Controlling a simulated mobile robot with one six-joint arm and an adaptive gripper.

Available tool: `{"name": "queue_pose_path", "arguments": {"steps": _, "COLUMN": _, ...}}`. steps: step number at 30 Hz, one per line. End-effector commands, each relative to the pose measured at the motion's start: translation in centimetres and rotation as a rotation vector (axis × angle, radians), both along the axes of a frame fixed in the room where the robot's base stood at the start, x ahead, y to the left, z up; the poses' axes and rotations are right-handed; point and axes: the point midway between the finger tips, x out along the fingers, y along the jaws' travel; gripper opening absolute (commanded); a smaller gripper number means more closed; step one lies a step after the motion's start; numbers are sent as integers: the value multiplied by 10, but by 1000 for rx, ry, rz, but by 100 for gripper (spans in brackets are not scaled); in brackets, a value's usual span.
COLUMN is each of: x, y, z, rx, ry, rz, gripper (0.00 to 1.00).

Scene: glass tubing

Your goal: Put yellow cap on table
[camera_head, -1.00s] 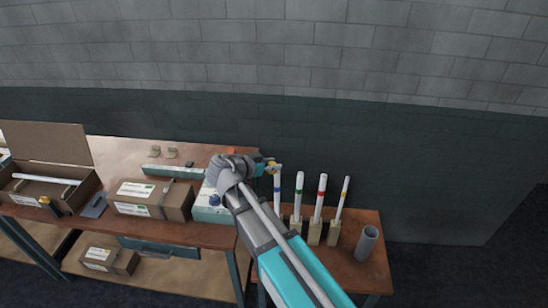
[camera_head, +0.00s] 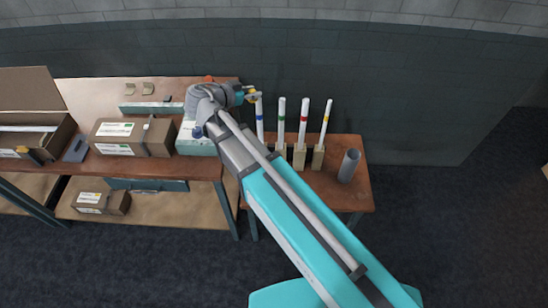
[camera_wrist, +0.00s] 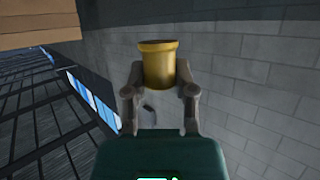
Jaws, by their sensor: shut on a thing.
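The yellow cap (camera_wrist: 158,66) is between the two fingers of my gripper (camera_wrist: 160,85) in the wrist view. The fingers are shut on its sides, and the cap's wide rim is at the top. In the head view my gripper (camera_head: 251,94) is above the gap between the two tables, beside the top of the blue-banded tube (camera_head: 259,115). The cap shows there only as a small yellow spot (camera_head: 252,98). The large wooden table (camera_head: 190,205) is on the left, and the small table (camera_head: 325,188) is on the right.
Tubes with green (camera_head: 280,120), red (camera_head: 303,118) and yellow (camera_head: 324,118) bands stand in holders on the small table. A grey cylinder (camera_head: 348,165) stands at its right end. A cardboard box (camera_head: 122,139), a pale box (camera_head: 197,145) and an open box (camera_head: 35,135) crowd the large table.

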Motion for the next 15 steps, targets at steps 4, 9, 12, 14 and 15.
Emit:
{"name": "queue_pose_path", "arguments": {"steps": 4, "x": 0, "y": 0, "z": -22, "rx": 0, "ry": 0, "rz": 0, "gripper": 16}}
{"name": "queue_pose_path", "arguments": {"steps": 9, "x": 0, "y": 0, "z": -42, "rx": 0, "ry": 0, "rz": 0, "gripper": 16}}
{"name": "queue_pose_path", "arguments": {"steps": 12, "x": 0, "y": 0, "z": -50, "rx": 0, "ry": 0, "rz": 0, "gripper": 16}}
{"name": "queue_pose_path", "arguments": {"steps": 14, "x": 0, "y": 0, "z": -54, "rx": 0, "ry": 0, "rz": 0, "gripper": 16}}
{"name": "queue_pose_path", "arguments": {"steps": 15, "x": 0, "y": 0, "z": -55, "rx": 0, "ry": 0, "rz": 0, "gripper": 16}}
